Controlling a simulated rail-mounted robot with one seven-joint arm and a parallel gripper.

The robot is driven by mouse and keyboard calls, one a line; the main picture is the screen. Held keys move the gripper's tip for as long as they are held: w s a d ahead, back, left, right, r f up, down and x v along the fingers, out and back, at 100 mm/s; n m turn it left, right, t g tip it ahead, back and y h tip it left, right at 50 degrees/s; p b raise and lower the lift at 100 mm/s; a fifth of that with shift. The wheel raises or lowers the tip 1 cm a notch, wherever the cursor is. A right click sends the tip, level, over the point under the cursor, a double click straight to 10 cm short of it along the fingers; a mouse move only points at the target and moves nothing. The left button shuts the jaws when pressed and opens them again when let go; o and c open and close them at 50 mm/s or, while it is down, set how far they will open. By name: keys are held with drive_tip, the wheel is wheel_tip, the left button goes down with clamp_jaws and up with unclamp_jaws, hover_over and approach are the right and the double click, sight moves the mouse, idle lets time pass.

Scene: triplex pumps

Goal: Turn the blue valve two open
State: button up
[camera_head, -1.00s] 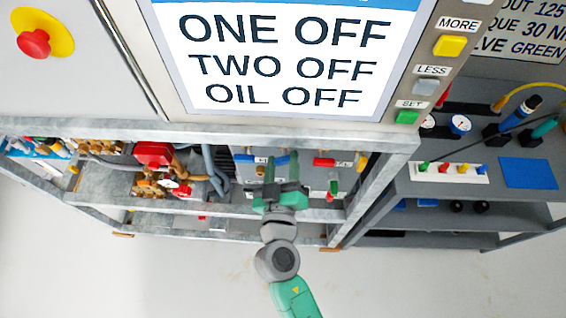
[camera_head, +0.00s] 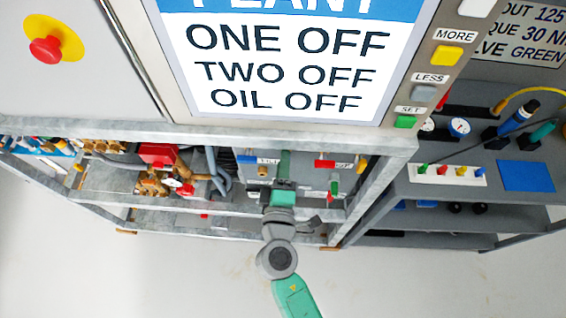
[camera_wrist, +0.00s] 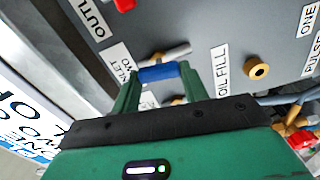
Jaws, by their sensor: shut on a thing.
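In the wrist view the blue valve handle (camera_wrist: 160,73) lies between the two green fingertips of my gripper (camera_wrist: 158,76), which are shut on it. A pale metal stem or pipe shows just behind the handle. A label reading INLET TWO (camera_wrist: 122,67) is beside it on the grey panel. In the head view my gripper (camera_head: 284,160) reaches to the grey panel under the console, its fingers seen edge-on. The blue handle cannot be made out there. The screen (camera_head: 290,62) reads ONE OFF, TWO OFF, OIL OFF.
A brass fitting (camera_wrist: 257,68) by the OIL FILL label and red parts (camera_wrist: 301,140) are near my gripper. A red handle (camera_head: 325,163) sits to the right on the panel.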

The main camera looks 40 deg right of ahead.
drive_tip(key=shift+n, duration=0.8)
drive_tip(key=o, duration=1)
drive_tip(key=shift+a, duration=0.1)
drive_tip(key=v, duration=0.7)
drive_tip(key=shift+s+a+p, duration=0.2)
drive_tip(key=shift+s+p, duration=0.1)
